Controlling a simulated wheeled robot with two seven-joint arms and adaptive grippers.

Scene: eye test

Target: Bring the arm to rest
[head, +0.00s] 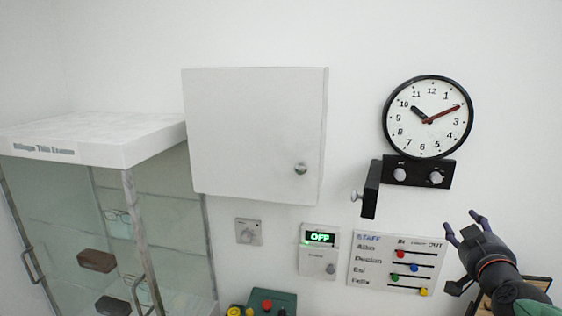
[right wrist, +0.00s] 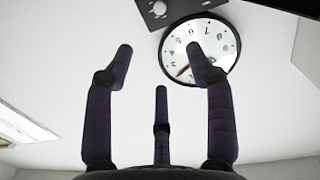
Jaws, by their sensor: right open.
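My right gripper (head: 464,236) is at the lower right of the head view, in front of the wall, just right of the staff board. Its dark fingers are spread open with nothing between them. In the right wrist view the fingers of the right gripper (right wrist: 160,72) also stand apart and empty. Beyond them is the round wall clock (right wrist: 178,50), upside down, partly hidden by one finger. In the head view the clock (head: 428,118) hangs above the gripper, clear of it. My left gripper is not in view.
A staff board (head: 393,288) with coloured sliders is left of the gripper. A black knob panel with an open flap (head: 370,190) sits under the clock. A white wall cabinet (head: 255,130), an OFF display (head: 320,238) and a glass display case (head: 60,210) are farther left.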

